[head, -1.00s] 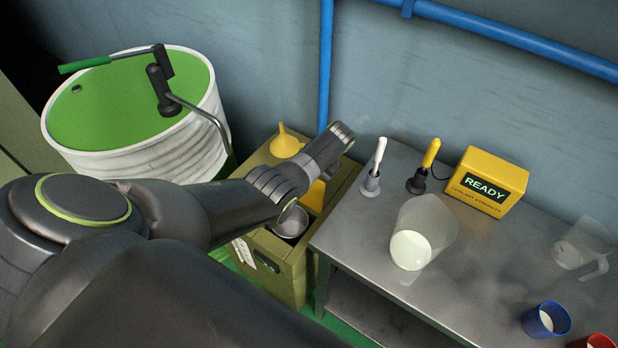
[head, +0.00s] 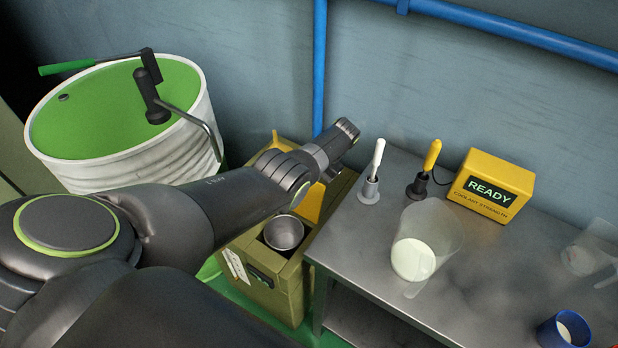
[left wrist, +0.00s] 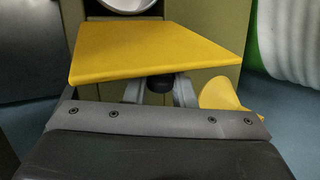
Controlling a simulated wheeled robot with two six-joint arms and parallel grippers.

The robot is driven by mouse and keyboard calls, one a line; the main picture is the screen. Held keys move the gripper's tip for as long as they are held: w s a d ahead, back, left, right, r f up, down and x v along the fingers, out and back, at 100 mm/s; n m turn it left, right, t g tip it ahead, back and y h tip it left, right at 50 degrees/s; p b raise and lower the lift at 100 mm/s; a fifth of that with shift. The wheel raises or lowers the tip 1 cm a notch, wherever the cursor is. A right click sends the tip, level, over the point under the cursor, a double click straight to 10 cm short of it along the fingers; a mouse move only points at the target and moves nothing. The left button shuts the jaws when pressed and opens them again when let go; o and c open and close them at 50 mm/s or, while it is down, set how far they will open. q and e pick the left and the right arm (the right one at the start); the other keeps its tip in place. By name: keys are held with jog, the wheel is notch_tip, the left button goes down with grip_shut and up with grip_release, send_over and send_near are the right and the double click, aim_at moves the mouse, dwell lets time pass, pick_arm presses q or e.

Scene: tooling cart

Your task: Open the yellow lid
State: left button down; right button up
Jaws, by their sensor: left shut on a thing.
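The yellow lid (head: 312,206) stands tilted up on the olive-green box (head: 270,296), mostly behind my left arm in the head view. In the left wrist view the lid (left wrist: 160,52) shows as a flat yellow panel, with a black knob (left wrist: 159,84) below its near edge. My left gripper (left wrist: 159,92) is shut on that knob, its grey fingers on either side. A round metal cup (head: 284,232) shows in the box's uncovered opening. My right gripper is not in view.
A white drum (head: 185,150) with a green top and crank stands left. A metal cart (head: 360,245) at right holds a clear beaker (head: 425,240), two probes and a yellow READY box (head: 490,185).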

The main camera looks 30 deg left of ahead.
pick_arm(q)
jog(key=shift+s+f, duration=0.1)
jog(key=c, duration=1.3)
grip_release()
jog(key=p+v, duration=0.1)
jog(key=v, duration=1.6)
jog(key=shift+r+p, duration=0.2)
jog(key=shift+p, duration=0.15)
